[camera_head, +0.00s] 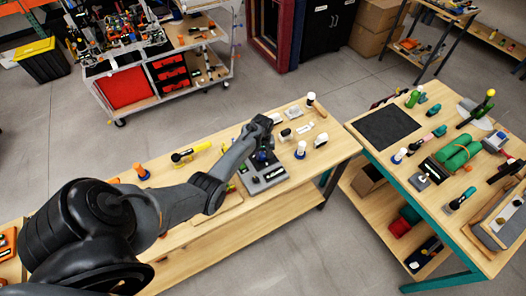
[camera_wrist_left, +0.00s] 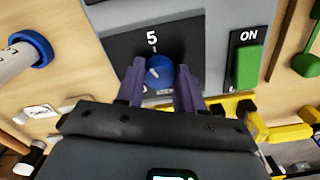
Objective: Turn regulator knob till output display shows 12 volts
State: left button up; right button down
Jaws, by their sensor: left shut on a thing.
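The grey regulator box (camera_head: 270,185) stands on the wooden bench under my left gripper (camera_head: 263,148). In the left wrist view its blue knob (camera_wrist_left: 158,70) sits below a white "5" on a dark panel, with a pale pointer line towards the top. My left gripper also shows there (camera_wrist_left: 159,82), with its two purple fingers on either side of the knob, shut on it. A green switch (camera_wrist_left: 246,65) marked "ON" is on the panel to the right. I cannot read an output display in either view. My right gripper is not in view.
A second, teal-framed table (camera_head: 365,158) stands at the right, crowded with tools. A tool cart stands behind.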

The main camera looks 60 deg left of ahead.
aim_at(263, 156)
pick_arm(q)
jog(key=shift+m+p, duration=0.65)
jog(key=shift+m, duration=0.65)
jog(key=o, duration=1)
jog(key=shift+o, duration=0.2)
jog(key=shift+r, duration=0.1)
jog(key=shift+r, duration=0.3)
notch_tip(263, 156, up, 10)
jog(key=p, duration=0.1)
jog(key=shift+p, duration=0.4)
